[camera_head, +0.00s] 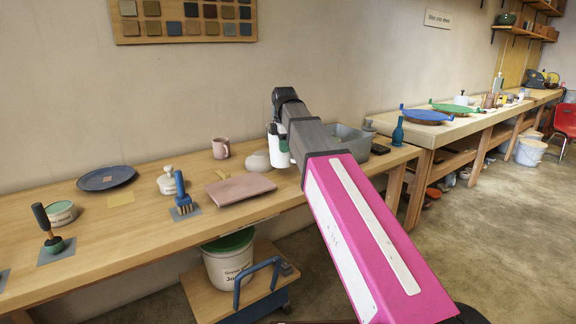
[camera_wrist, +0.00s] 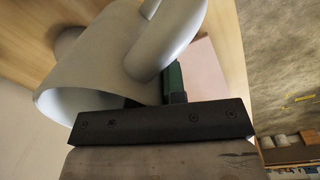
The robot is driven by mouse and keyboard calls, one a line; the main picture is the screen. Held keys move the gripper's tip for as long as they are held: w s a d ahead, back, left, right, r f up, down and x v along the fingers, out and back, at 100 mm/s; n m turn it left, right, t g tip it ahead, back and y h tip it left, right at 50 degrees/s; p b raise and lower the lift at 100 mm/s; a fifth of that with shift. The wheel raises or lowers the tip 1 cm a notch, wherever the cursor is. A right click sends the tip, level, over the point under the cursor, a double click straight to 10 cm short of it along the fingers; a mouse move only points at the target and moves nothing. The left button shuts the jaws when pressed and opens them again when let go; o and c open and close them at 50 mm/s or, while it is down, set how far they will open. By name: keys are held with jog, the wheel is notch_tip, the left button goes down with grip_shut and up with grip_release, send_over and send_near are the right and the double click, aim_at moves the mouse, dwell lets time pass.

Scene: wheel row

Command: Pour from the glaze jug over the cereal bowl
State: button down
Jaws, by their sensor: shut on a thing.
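The glaze jug (camera_wrist: 105,65) is pale grey with a loop handle, and its open mouth faces the lower left of the wrist view. In the head view the jug (camera_head: 278,145) is a small white shape under my wrist, partly hidden by my arm. My gripper (camera_wrist: 174,84) is shut on the jug near its handle; one green finger shows. A pale, low round vessel (camera_head: 256,161), probably the cereal bowl, stands on the bench just left of the jug. The jug is above the bench; I cannot tell its exact tilt, and its contents are not visible.
A pink slab (camera_head: 240,188) lies in front of the bowl. A pink mug (camera_head: 221,148) stands behind left, and a white lidded jar (camera_head: 167,181) and blue brush (camera_head: 181,194) farther left. A grey bin (camera_head: 350,142) and blue bottle (camera_head: 398,132) stand right of my arm.

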jog(key=shift+r, duration=1.3)
